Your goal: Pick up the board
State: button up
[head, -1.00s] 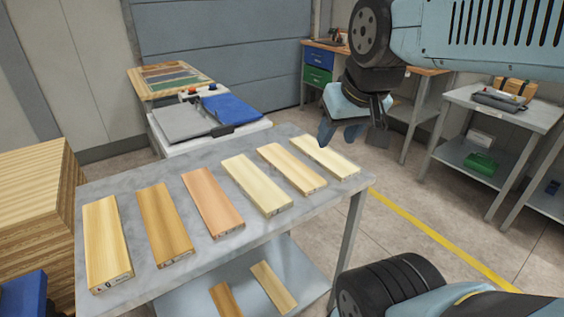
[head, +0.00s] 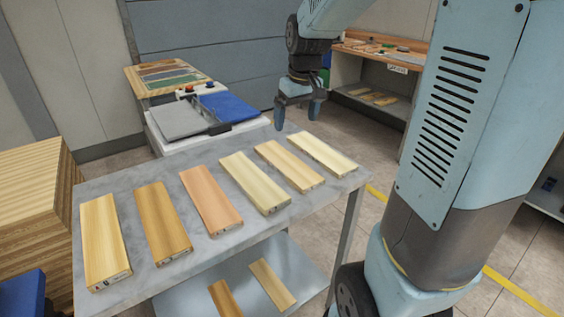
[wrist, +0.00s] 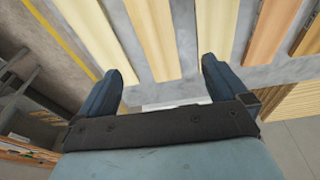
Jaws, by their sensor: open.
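Several wooden boards lie flat in a row on the grey table (head: 350,183). In the head view they run from a yellowish board (head: 105,240) at the left, through a brown board (head: 162,222), a reddish board (head: 210,200), a pale board (head: 254,182) and a tan board (head: 289,165), to a cream board (head: 323,153) at the right. My gripper (head: 297,118) is open and empty, above the table's far edge, behind the tan and cream boards. In the wrist view both fingers (wrist: 168,68) stand apart, with pale boards beyond them.
Two more boards (head: 272,284) lie on the lower shelf. A machine with grey and blue panels (head: 228,107) stands behind the table. A wood stack (head: 35,210) stands at the left. A workbench (head: 385,55) is at the back right.

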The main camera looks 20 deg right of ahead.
jog(key=w+f, duration=0.4)
send_near(286, 162)
jog(key=shift+n+g, duration=0.3)
jog(key=f, duration=0.2)
jog(key=w+f, duration=0.1)
jog(key=f, duration=0.2)
jog(key=w+f, duration=0.1)
jog(key=f, duration=0.2)
jog(key=shift+f, duration=0.2)
jog(key=c, duration=0.9)
jog(key=shift+c, duration=0.2)
jog(key=shift+r, duration=0.15)
